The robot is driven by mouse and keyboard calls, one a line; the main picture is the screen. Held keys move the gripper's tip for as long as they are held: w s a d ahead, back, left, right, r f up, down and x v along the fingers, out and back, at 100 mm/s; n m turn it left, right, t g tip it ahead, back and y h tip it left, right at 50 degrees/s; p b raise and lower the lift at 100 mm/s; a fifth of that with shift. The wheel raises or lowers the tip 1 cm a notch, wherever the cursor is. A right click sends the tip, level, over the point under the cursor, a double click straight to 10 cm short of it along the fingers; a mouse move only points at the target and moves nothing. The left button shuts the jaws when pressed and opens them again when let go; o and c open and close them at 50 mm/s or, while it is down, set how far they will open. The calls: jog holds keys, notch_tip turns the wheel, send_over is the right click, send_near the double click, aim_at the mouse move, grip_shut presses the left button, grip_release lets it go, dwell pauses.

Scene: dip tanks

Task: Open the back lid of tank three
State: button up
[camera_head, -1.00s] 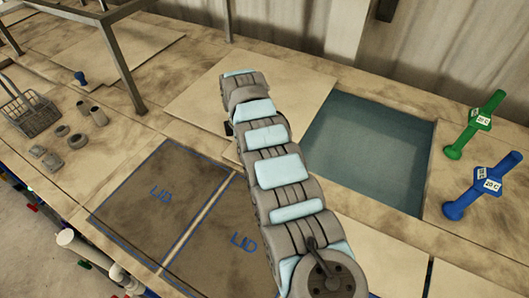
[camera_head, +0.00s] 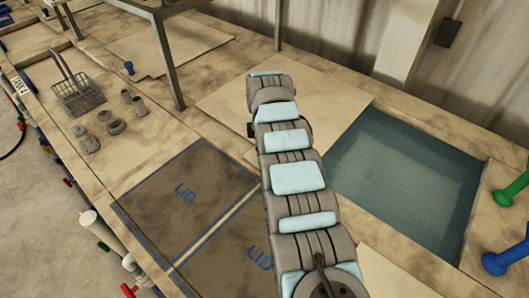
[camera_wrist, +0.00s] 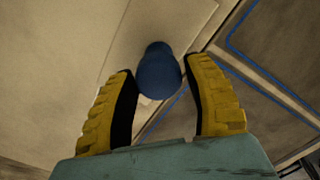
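In the wrist view a dark blue knob (camera_wrist: 158,72) stands on a pale panel (camera_wrist: 165,28), between and just beyond the tips of my gripper (camera_wrist: 160,68). The two yellow fingers are apart, with small gaps showing beside the knob. In the head view my arm reaches over a pale flat panel (camera_head: 225,105) behind the blue-outlined floor areas; my gripper and that knob are hidden behind the arm. The panel lies flat beside an open tank of blue-green water (camera_head: 405,180).
Two blue-outlined areas marked LID (camera_head: 185,190) are bare. A wire basket (camera_head: 78,95) and several small grey parts (camera_head: 117,126) lie at left. Another blue knob (camera_head: 128,67) sits farther back near a metal frame (camera_head: 165,50). Green (camera_head: 510,190) and blue (camera_head: 505,258) handles stand at right.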

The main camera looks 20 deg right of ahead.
jog(key=shift+o, duration=1.1)
notch_tip(320, 180, up, 12)
